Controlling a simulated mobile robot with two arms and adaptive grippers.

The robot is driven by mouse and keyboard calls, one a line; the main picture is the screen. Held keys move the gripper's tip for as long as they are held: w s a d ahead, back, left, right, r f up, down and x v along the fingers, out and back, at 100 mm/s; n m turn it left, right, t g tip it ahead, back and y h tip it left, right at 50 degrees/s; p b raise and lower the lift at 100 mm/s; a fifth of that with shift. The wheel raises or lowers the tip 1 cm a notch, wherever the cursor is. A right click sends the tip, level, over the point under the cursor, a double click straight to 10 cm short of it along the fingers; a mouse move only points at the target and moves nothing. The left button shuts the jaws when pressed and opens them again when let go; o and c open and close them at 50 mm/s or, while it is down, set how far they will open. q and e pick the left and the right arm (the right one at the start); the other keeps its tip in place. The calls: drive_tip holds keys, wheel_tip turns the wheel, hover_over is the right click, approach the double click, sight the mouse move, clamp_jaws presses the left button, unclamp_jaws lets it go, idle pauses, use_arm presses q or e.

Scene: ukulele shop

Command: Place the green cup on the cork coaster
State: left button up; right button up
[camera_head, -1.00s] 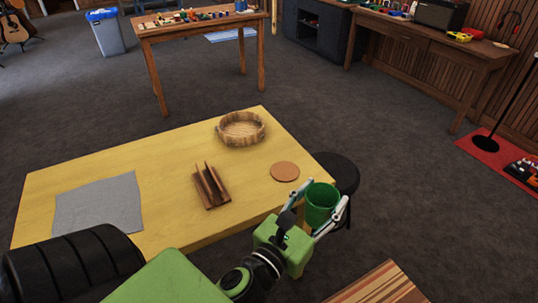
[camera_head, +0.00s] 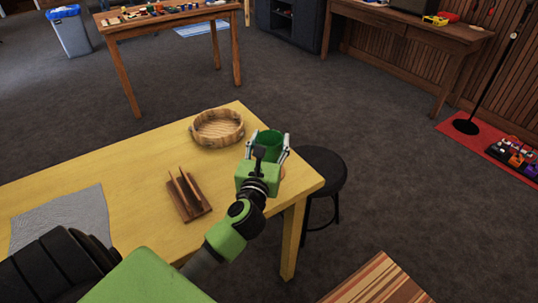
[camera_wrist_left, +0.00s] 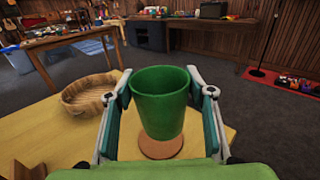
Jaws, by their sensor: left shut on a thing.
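The green cup (camera_head: 268,141) is upright in my left gripper (camera_head: 268,155), whose fingers are shut on its sides. In the left wrist view the cup (camera_wrist_left: 160,100) sits between the two fingers, with the cork coaster (camera_wrist_left: 160,147) showing below and behind its base. In the head view the coaster (camera_head: 283,172) is mostly hidden by the gripper, with a sliver at its right. The cup is over or close to the coaster; whether it touches, I cannot tell. My right gripper is not in view.
The yellow table (camera_head: 130,165) also bears a round wooden tray (camera_head: 217,130), a wooden slotted stand (camera_head: 188,195) and a grey cloth (camera_head: 62,220). A black stool (camera_head: 322,170) stands by the table's right end. A striped wooden surface (camera_head: 375,285) is at the bottom right.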

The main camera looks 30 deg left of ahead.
use_arm(q)
drive_tip(key=w+f, duration=0.1)
drive_tip(key=a+f, duration=0.1)
drive_tip(key=f, duration=0.1)
drive_tip(key=w+a+f+b, duration=0.1)
drive_tip(key=shift+w+f, duration=0.15)
drive_tip(key=shift+w, duration=0.15)
drive_tip(key=f, duration=0.1)
drive_tip(key=f+b, duration=0.1)
drive_tip(key=f, duration=0.1)
drive_tip(key=w+f, duration=0.1)
drive_tip(key=shift+a+f+b, duration=0.25)
drive_tip(key=shift+a+b, duration=0.1)
drive_tip(key=shift+a, duration=0.05)
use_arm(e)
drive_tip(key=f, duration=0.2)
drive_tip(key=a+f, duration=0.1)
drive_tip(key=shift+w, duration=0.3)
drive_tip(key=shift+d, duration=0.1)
use_arm(q)
drive_tip(key=o, duration=1.2)
drive_tip(key=shift+f, duration=0.15)
drive_tip(key=shift+c, duration=0.2)
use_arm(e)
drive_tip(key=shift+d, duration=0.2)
